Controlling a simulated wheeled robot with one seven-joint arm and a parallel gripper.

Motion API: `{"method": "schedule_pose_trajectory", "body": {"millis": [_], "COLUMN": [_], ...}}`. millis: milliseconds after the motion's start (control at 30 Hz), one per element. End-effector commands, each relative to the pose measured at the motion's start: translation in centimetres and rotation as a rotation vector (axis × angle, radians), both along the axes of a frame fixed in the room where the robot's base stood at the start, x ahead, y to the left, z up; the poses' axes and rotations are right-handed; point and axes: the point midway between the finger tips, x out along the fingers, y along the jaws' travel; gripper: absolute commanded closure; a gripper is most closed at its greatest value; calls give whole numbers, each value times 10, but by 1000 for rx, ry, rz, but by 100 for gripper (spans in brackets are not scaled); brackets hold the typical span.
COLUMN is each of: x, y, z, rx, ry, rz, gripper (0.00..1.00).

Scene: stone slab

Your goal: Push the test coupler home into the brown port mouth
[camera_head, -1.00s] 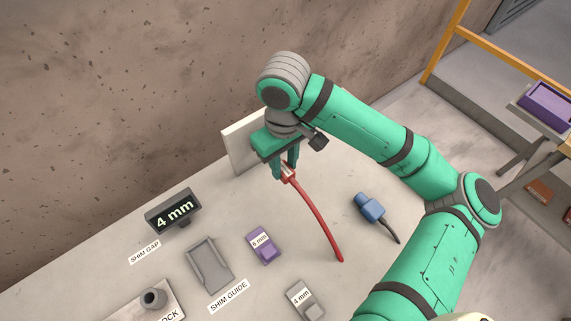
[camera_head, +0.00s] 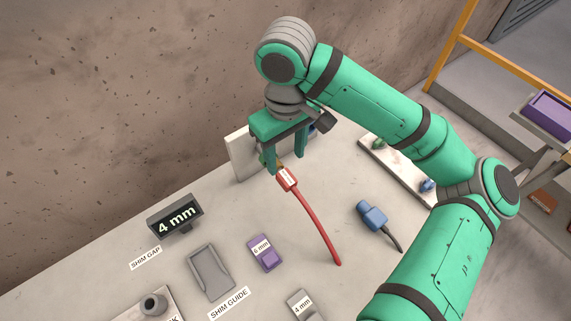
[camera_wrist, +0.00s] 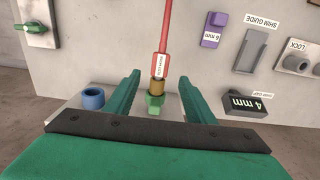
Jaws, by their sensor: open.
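The red test coupler (camera_head: 287,179), with a white label and a red cable trailing toward the front, is at the panel. It also shows in the wrist view (camera_wrist: 161,66). Its front end lines up with the brown port mouth (camera_wrist: 157,87) and appears to meet it; I cannot tell how deep it sits. The mouth is on a green fitting (camera_wrist: 155,104) and is mostly hidden in the head view. My gripper (camera_head: 285,163) is open, its fingers spread wide on either side of the coupler and mouth, apart from both, as the wrist view shows (camera_wrist: 160,82).
A blue port (camera_wrist: 93,97) is beside the brown one on the pale panel (camera_head: 240,155). A blue connector (camera_head: 371,214) lies to the right. The shim guide (camera_head: 211,272), purple 6 mm shim (camera_head: 264,252) and gap display (camera_head: 175,217) stand in front and left.

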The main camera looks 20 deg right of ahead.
Motion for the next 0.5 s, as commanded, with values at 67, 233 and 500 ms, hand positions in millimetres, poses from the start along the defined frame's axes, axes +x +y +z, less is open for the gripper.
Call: {"method": "schedule_pose_trajectory", "body": {"millis": [67,233,500], "x": [1,0,0], "y": [0,0,0], "z": [14,34,41], "rx": [-2,-1,1], "ry": [-3,-1,0], "rz": [-1,-1,-1], "gripper": [50,50,50]}}
